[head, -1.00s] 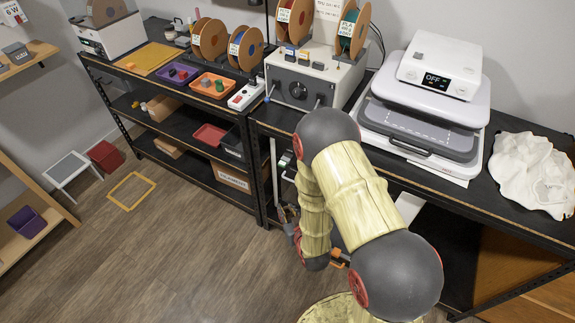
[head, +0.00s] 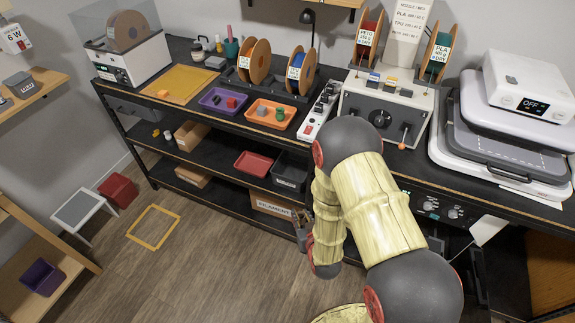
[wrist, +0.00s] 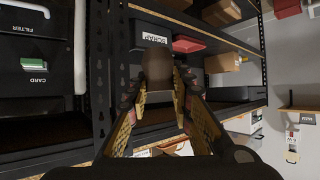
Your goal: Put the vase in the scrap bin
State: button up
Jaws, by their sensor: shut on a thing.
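My gripper (wrist: 160,88) is shut on a brown, rounded object, which I take to be the vase (wrist: 157,70), in the middle of the wrist view. Its lower part is hidden between the fingers. In the head view a black bin (head: 291,168) with a small label, seemingly the same one, stands on the middle shelf.
A red tray (head: 253,163) sits left of the black bin, under the black worktop (head: 215,117). A filament carton (head: 272,207) lies on the shelf below. A grey control box (head: 385,110) and a heat press (head: 505,150) stand on the worktop.

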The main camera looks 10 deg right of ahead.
aim_at(295, 175)
jog(key=i+j+z, duration=0.2)
jog(key=j, duration=0.25)
jog(key=i+j+z, duration=0.15)
jog(key=j, duration=0.3)
jog(key=i+j+z, duration=0.2)
jog(key=j, duration=0.25)
jog(key=j+z, duration=0.15)
jog(key=j, duration=0.35)
jog(key=i+j+z, duration=0.2)
jog(key=j, duration=0.3)
jog(key=i+j+z, duration=0.25)
jog(key=j, duration=0.75)
jog(key=j+z, duration=0.25)
jog(key=j, duration=0.75)
jog(key=i+l, duration=0.15)
jog(key=i, duration=0.1)
